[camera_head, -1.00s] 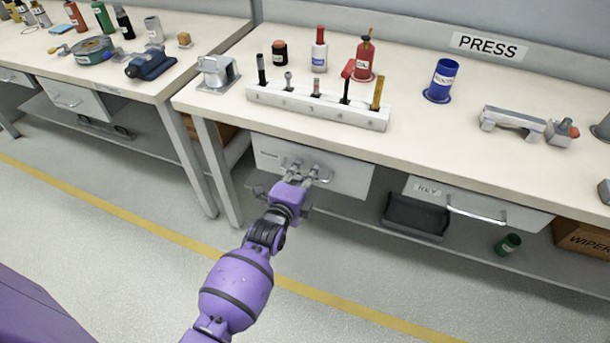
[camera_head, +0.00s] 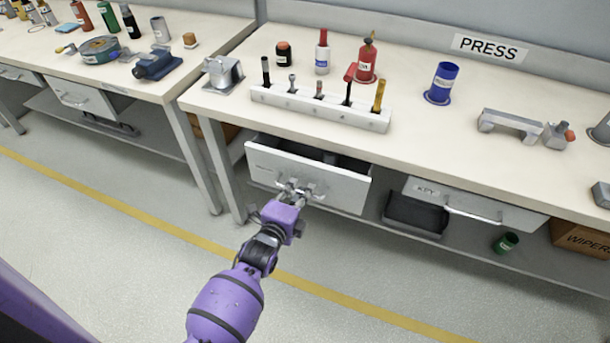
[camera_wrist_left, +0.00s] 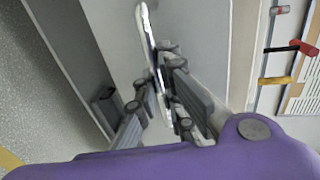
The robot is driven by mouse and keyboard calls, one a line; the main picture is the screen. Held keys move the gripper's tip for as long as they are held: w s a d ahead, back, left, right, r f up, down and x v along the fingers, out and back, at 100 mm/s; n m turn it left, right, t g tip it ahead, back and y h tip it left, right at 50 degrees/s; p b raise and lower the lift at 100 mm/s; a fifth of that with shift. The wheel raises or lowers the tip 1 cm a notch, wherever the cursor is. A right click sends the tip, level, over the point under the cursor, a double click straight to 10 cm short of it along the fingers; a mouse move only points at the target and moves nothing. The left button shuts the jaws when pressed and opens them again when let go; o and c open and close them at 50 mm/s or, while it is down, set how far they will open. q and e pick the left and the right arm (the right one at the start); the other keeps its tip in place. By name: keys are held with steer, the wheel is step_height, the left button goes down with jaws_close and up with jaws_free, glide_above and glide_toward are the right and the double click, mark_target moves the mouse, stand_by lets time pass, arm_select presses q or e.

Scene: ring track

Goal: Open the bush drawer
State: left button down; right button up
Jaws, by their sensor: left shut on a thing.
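The drawer (camera_head: 341,189) under the left part of the press bench is partly open. Its dark inside shows behind the grey front; any label on it is too small to read. My left gripper (camera_head: 299,190) is shut on the drawer's handle. In the left wrist view the metal handle (camera_wrist_left: 148,40) runs between the fingers (camera_wrist_left: 158,112). The drawer front (camera_wrist_left: 200,35) lies just beyond them. My right gripper is in neither view.
A second drawer marked KEY (camera_head: 470,203) sits to the right. A dark bin (camera_head: 415,215) and a green cup (camera_head: 505,243) are on the lower shelf. A tool rack (camera_head: 318,108) stands on the bench (camera_head: 440,130). The floor in front is clear.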

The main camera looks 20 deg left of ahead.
arm_select(q)
steer(key=f+p+v, duration=0.2)
steer(key=v, duration=0.7)
steer(key=s+f+p+v, duration=0.1)
steer(key=f+p+v, duration=0.1)
steer(key=v, duration=0.8)
steer(key=shift+s, duration=0.2)
steer(key=c, duration=1.8)
jaws_free()
steer(key=shift+c, duration=0.2)
steer(key=v, duration=1.2)
